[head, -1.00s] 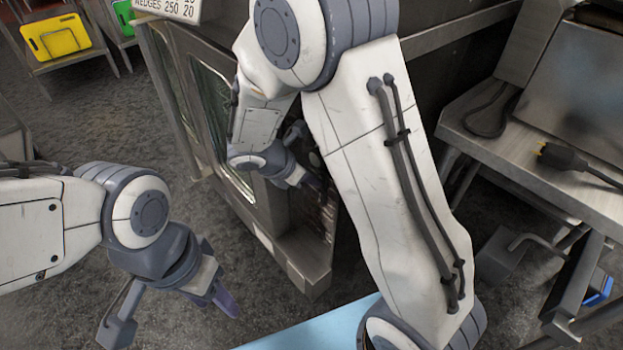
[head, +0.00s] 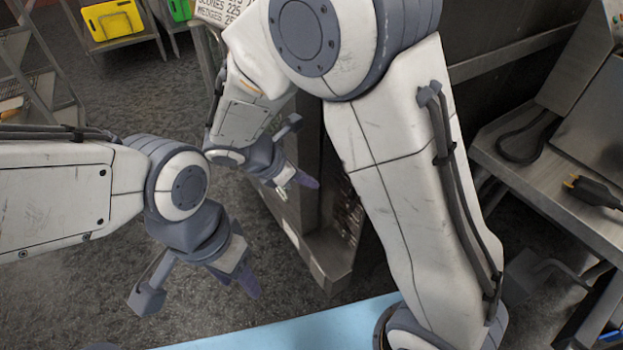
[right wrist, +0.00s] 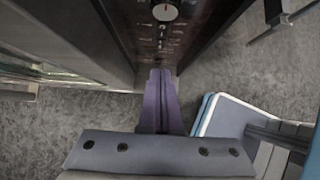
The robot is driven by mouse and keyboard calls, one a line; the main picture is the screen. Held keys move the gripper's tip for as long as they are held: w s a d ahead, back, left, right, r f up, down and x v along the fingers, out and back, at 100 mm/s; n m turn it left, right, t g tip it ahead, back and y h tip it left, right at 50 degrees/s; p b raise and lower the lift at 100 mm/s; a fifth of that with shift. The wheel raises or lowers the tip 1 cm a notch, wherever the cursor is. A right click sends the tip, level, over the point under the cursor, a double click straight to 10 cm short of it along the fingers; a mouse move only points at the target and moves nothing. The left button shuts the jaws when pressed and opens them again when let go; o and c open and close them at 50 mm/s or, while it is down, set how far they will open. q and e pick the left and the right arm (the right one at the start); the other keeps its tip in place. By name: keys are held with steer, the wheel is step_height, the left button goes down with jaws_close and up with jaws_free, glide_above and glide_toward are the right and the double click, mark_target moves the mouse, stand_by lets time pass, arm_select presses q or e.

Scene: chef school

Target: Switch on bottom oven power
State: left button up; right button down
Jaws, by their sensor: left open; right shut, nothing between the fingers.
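The oven is a tall steel cabinet (head: 330,262) with a dark control panel on its narrow side, partly hidden behind my right arm in the head view. In the right wrist view the panel (right wrist: 150,40) carries a round pale knob (right wrist: 165,11) at the top, with small markings below it. I cannot read them. My right gripper (right wrist: 160,75) is shut and empty, its purple fingers together below the knob near the panel's lower part; contact is unclear. It also shows in the head view (head: 312,182). My left gripper (head: 200,290) is open and empty, over the floor left of the oven.
A steel table (head: 530,165) with a black plug and cable (head: 590,190) stands at right. A yellow board (head: 113,20) lies on a shelf at the far left. A printed sign (head: 218,10) is at the top. Grey floor is open left of the oven.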

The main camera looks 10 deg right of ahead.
steer(key=shift+s+a+f+b, duration=0.15)
steer(key=shift+a+f+b, duration=0.05)
steer(key=shift+f+b, duration=0.5)
steer(key=shift+r, duration=0.1)
steer(key=w+d+r+b+x, duration=0.1)
steer(key=b+x, duration=0.4)
steer(key=x, duration=0.8)
steer(key=shift+d+r+b, duration=0.3)
steer(key=shift+d+r, duration=0.1)
steer(key=shift+d, duration=0.1)
steer(key=shift+s, duration=0.1)
